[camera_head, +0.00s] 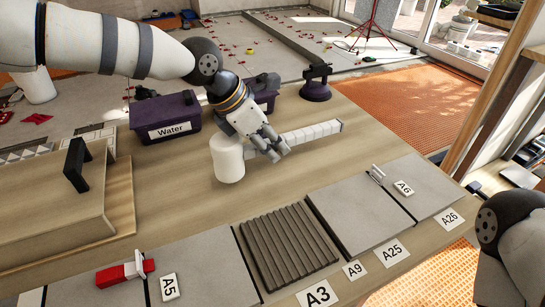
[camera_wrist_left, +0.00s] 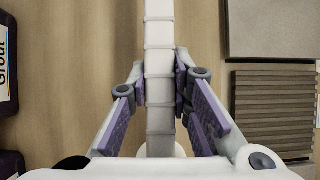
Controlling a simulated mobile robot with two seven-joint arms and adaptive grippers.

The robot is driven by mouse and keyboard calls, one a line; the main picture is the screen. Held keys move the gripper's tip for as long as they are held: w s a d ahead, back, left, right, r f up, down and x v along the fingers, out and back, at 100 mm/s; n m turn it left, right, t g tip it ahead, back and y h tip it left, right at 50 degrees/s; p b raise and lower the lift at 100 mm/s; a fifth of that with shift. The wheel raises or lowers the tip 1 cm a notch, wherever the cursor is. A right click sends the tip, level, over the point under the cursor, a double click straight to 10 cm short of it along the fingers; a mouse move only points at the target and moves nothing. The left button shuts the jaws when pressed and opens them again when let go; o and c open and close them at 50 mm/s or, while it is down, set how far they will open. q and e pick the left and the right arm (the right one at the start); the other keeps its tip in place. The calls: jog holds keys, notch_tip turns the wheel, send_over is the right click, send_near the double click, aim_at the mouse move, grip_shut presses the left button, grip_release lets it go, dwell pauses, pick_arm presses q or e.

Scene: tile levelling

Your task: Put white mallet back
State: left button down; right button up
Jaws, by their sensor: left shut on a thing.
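The white mallet has a cylindrical head (camera_head: 228,160) and a long ribbed handle (camera_head: 315,132) that points right in the head view. My left gripper (camera_head: 268,143) is shut on the handle, close to the head. In the left wrist view the handle (camera_wrist_left: 159,40) runs straight up between the two fingers of my left gripper (camera_wrist_left: 160,85), with a pad against each side. The mallet head is mostly hidden at the bottom of that view. I cannot tell whether the mallet rests on the table or is just above it.
Grey tiles (camera_head: 360,210), a ribbed tile (camera_head: 285,245) and a red-and-white tool (camera_head: 120,272) lie along the front. A board with a black handle (camera_head: 45,205) is left. Bare wood surrounds the mallet.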

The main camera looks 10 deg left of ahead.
pick_arm(q)
jog(key=f, duration=0.3)
jog(key=shift+w+f, duration=0.2)
jog(key=shift+w, duration=0.1)
jog(key=shift+f, duration=0.1)
jog(key=shift+d+f, duration=0.1)
jog(key=c, duration=1.5)
grip_release()
jog(key=shift+o, duration=0.2)
